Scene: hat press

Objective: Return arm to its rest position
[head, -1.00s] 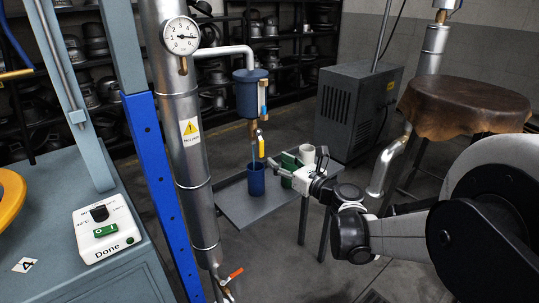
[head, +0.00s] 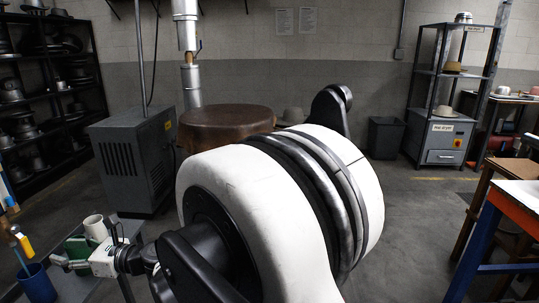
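My arm's large white and black links fill the middle of the head view. My gripper (head: 62,263) is small at the lower left, ahead of a white wrist block (head: 103,260). It is just right of a blue cup (head: 37,283) and in front of a green object (head: 76,248) and a white cup (head: 95,228). Its fingers are too small to tell whether they are open or shut, and I cannot tell if they touch anything.
A grey side table (head: 75,289) is under the cups. A grey heater box (head: 133,160) and a brown leather-topped round table (head: 222,127) stand behind the arm. A shelf rack (head: 443,128) and an orange-edged bench (head: 508,205) are at the right. Open floor lies between.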

